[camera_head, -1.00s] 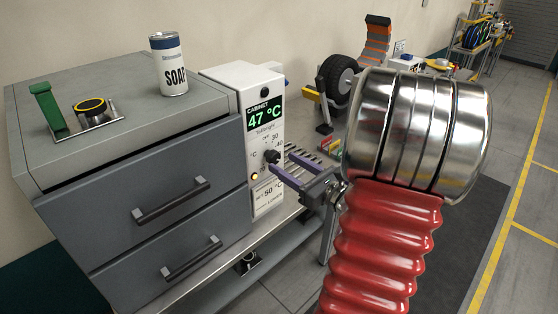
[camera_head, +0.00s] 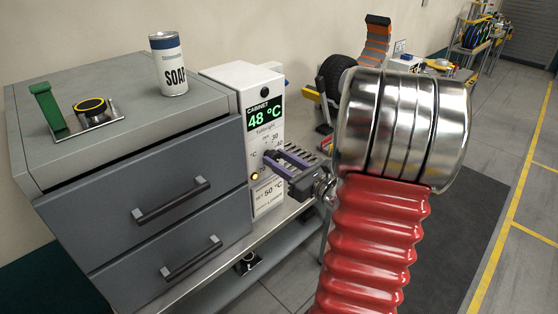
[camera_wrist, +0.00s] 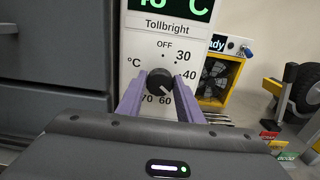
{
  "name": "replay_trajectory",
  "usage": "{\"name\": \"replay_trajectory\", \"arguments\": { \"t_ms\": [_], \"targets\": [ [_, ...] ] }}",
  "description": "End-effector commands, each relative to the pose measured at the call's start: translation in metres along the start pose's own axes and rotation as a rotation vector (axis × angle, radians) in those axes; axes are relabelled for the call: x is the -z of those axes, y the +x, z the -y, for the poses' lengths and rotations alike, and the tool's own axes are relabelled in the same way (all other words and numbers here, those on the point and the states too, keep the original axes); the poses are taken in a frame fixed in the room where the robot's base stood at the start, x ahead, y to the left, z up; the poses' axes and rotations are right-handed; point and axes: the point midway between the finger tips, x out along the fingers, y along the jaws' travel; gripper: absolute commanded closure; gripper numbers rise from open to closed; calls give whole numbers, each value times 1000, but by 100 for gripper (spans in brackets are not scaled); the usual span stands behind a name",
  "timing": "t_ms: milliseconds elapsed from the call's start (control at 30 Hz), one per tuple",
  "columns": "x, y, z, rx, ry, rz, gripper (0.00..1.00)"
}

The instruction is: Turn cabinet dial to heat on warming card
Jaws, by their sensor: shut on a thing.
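The cabinet's white panel (camera_head: 230,84) carries a green display (camera_head: 263,117) reading 48 °C. Its black dial (camera_wrist: 160,82) sits below, among marks OFF, 30, 40, 60 and 70; the pale pointer seems to face lower right, between 40 and 60. My gripper (camera_head: 270,157) is shut on the dial, one purple finger on each side in the wrist view (camera_wrist: 159,96). A small label (camera_head: 267,193) under the dial reads 50 °C. An amber lamp (camera_head: 255,177) glows left of it. I cannot tell which item is the warming card.
The grey drawer cabinet (camera_head: 130,137) has two shut drawers with dark handles. A soap can (camera_head: 168,70) and a green-handled item (camera_head: 48,106) stand on top. A yellow fan box (camera_wrist: 222,80) stands right of the panel.

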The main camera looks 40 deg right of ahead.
Motion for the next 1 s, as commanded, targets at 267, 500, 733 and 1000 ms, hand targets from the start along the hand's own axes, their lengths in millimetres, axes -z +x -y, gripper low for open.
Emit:
{"name": "replay_trajectory", "arguments": {
  "t_ms": [267, 500, 733, 1000],
  "targets": [
    [0, 0, 0, 0, 0, 0, 90],
    [0, 0, 0, 0, -53, 0, 90],
    [0, 0, 0, 0, -120, 0, 90],
    [0, 0, 0, 0, -120, 0, 65]
  ]
}}
